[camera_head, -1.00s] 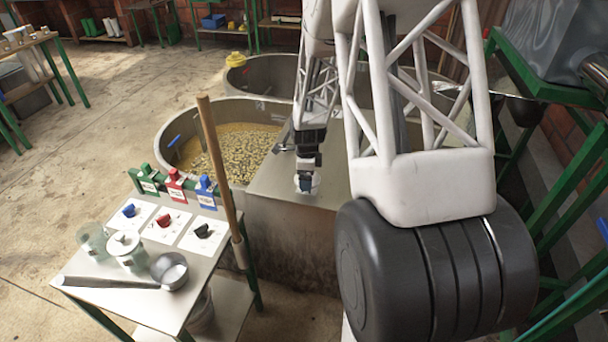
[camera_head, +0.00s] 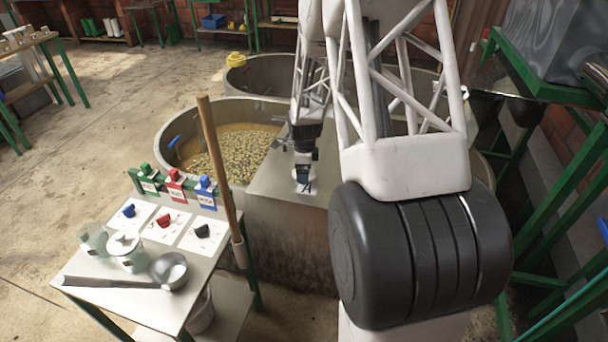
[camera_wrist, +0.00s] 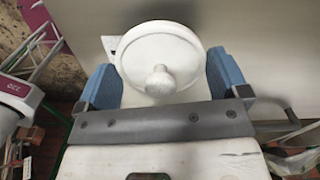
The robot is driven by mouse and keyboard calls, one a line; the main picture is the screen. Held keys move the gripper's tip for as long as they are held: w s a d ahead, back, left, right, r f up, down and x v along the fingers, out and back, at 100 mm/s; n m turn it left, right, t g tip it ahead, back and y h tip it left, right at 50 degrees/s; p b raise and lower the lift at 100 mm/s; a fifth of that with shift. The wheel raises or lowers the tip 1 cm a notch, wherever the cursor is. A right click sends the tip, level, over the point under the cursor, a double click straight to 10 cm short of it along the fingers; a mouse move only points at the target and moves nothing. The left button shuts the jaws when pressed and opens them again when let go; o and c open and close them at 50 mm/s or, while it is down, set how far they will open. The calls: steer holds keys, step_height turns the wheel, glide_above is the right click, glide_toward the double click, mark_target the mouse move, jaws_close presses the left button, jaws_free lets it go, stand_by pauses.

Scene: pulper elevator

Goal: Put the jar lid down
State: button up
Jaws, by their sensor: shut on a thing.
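The white jar lid (camera_wrist: 185,52), round with a knob in its middle, sits between the two blue finger pads of my gripper (camera_wrist: 163,78) in the wrist view. My gripper is shut on it. In the head view my gripper (camera_head: 303,176) hangs over or in front of the grey tank-side slab (camera_head: 270,180), right of the small table. The lid is too small there to tell its tilt. A glass jar (camera_head: 92,238) that looks open stands on the table. Beside it is another jar (camera_head: 127,262) with a white knobbed lid on top.
A round tank (camera_head: 215,155) of beans lies behind.

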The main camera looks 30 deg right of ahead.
steer(key=shift+f, duration=1.25)
steer(key=shift+f, duration=0.15)
steer(key=o, duration=0.5)
step_height(320, 180, up, 12)
steer(key=shift+r, duration=0.2)
stand_by(0.4)
